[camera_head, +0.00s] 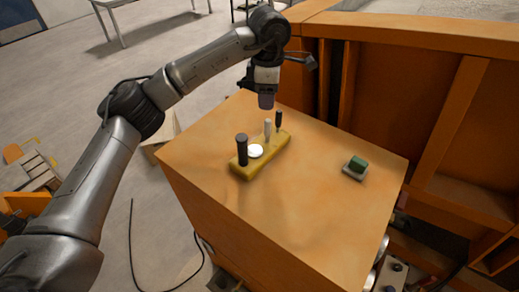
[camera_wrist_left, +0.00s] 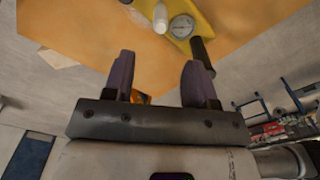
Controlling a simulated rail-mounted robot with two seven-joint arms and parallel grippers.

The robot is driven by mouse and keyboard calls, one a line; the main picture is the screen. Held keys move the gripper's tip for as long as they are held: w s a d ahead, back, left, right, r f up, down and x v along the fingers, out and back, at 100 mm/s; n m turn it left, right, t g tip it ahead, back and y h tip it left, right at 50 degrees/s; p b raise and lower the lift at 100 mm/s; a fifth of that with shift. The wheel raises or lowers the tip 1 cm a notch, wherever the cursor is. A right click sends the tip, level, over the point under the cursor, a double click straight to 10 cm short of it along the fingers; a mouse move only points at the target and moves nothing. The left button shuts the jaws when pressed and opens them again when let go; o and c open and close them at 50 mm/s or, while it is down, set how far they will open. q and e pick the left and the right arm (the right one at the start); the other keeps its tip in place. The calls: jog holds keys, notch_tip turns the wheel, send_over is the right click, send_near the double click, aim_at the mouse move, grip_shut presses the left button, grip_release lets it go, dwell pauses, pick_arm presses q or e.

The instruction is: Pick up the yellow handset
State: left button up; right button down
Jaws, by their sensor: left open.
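The yellow handset (camera_head: 271,151) lies on the orange box top, left of its middle. It has a thick dark knob at its near end, a round white dial, and a white and a dark peg toward its far end. My left gripper (camera_head: 266,101) hangs above and just beyond its far end, apart from it. In the left wrist view the open, empty fingers (camera_wrist_left: 158,78) show with the handset (camera_wrist_left: 204,22) beyond them at the top edge, partly cut off. My right gripper is in neither view.
A small green block on a grey base (camera_head: 355,168) sits on the right side of the orange box top (camera_head: 290,215). A tall orange wooden frame (camera_head: 420,110) stands close behind and to the right. The front of the box top is clear.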

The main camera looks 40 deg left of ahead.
aim_at(267, 122)
pick_arm(q)
notch_tip(267, 122, down, 5)
jog(key=shift+r+p, duration=0.1)
jog(key=shift+p, duration=0.3)
notch_tip(267, 122, down, 4)
jog(key=shift+d+f+p, duration=0.1)
jog(key=shift+d+p, duration=0.05)
jog(key=shift+p, duration=0.85)
jog(key=shift+f, duration=0.65)
jog(key=c, duration=0.9)
grip_shut()
jog(key=shift+w, duration=0.1)
